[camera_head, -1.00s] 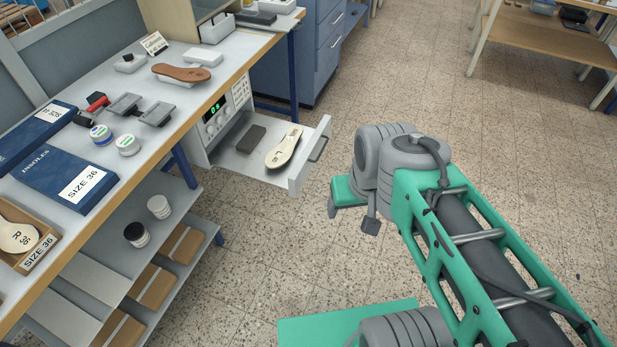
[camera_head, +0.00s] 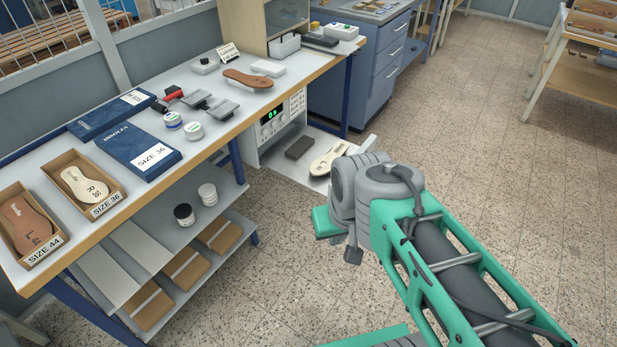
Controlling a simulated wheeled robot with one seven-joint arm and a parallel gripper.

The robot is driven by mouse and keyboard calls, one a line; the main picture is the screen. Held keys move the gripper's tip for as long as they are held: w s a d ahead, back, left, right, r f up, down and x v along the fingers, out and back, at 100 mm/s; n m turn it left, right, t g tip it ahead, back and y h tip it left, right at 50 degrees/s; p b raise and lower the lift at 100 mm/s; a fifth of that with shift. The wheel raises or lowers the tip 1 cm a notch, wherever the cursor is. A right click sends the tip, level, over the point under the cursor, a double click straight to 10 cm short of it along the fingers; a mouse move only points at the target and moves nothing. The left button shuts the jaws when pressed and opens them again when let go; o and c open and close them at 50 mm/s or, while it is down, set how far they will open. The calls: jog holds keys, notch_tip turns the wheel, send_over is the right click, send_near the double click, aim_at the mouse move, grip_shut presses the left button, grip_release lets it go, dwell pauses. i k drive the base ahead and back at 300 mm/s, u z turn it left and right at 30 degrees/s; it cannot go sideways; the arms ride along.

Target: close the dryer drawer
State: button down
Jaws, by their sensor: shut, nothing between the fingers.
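The dryer (camera_head: 281,119) is a white box with a lit green display and knobs, under the bench top. Its drawer (camera_head: 287,168) is pulled out to the right, low down. In it lie a dark grey block (camera_head: 300,147) and a cream insole (camera_head: 328,160). My arm's wrist hides the drawer's near front end and most of its handle. My gripper (camera_head: 352,252) shows only partly below the wrist, shut and empty. It is in front of the drawer's outer end in the picture; I cannot tell whether they touch.
The bench (camera_head: 235,125) carries blue boxes, jars, a brown insole (camera_head: 248,78) and insole trays. A blue cabinet (camera_head: 390,70) stands behind the drawer. Open tiled floor (camera_head: 480,150) lies to the right.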

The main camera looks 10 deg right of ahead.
aim_at(292, 156)
jog(key=u, duration=0.35)
jog(key=i, duration=0.85)
jog(key=z, duration=0.15)
